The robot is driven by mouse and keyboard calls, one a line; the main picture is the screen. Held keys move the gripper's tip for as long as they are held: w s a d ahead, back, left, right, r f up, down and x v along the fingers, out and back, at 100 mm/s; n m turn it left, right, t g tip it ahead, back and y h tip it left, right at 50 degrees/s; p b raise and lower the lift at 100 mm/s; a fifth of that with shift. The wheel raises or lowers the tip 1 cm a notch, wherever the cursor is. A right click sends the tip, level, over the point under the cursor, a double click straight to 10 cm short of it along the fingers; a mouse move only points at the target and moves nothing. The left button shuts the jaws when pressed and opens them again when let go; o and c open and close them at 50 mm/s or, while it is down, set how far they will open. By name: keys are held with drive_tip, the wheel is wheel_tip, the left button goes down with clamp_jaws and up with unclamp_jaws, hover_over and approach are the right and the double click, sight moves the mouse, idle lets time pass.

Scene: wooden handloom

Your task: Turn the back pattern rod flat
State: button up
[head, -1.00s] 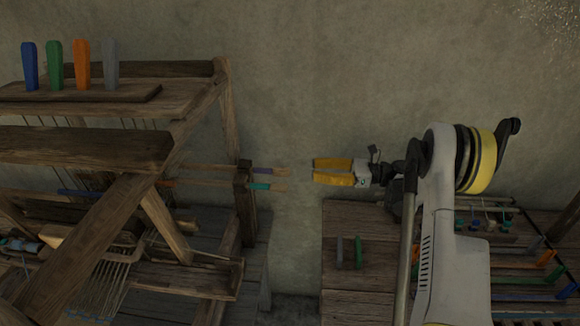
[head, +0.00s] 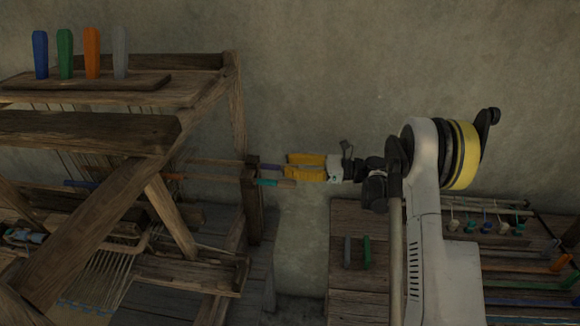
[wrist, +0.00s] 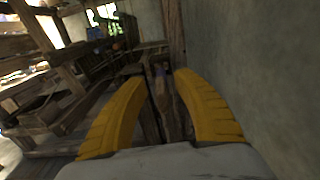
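Two pattern rods stick out to the right through a dark wooden post of the loom in the head view. The back pattern rod (head: 270,167), nearer the wall, has a purple-blue band. The front rod (head: 267,182) has a teal band and a pale tip. My gripper (head: 287,167) has yellow fingers, pointing left, with their tips at the rod ends. In the wrist view, the fingers (wrist: 165,75) are apart, with a banded rod end (wrist: 160,72) showing between them. Contact with a finger cannot be told. The flat or edge-on turn of the back rod is too small to judge.
The loom's post (head: 252,200) stands just left of the fingertips. A wooden bench (head: 345,285) with several coloured tools lies below my arm. Coloured pegs (head: 66,54) stand on the loom's top. The plain wall is behind, with free room above my gripper.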

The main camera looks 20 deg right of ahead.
clamp_jaws()
drive_tip(key=shift+m, duration=0.3)
drive_tip(key=m+b, duration=0.1)
drive_tip(key=m, duration=0.3)
drive_tip(key=shift+w+f, duration=0.1)
drive_tip(key=shift+w, duration=0.1)
drive_tip(key=m, duration=0.2)
drive_tip(key=m+b, duration=0.1)
drive_tip(key=m, duration=0.1)
drive_tip(key=shift+w+d+f+m, duration=0.1)
drive_tip(key=shift+w+d+m, duration=0.1)
drive_tip(key=shift+m, duration=0.2)
drive_tip(key=m, duration=0.4)
drive_tip(key=shift+w+f+m+b, duration=0.1)
drive_tip(key=shift+f+m+b, duration=0.1)
drive_tip(key=shift+m+b, duration=0.15)
drive_tip(key=shift+f+m, duration=0.15)
drive_tip(key=shift+m, duration=1.7)
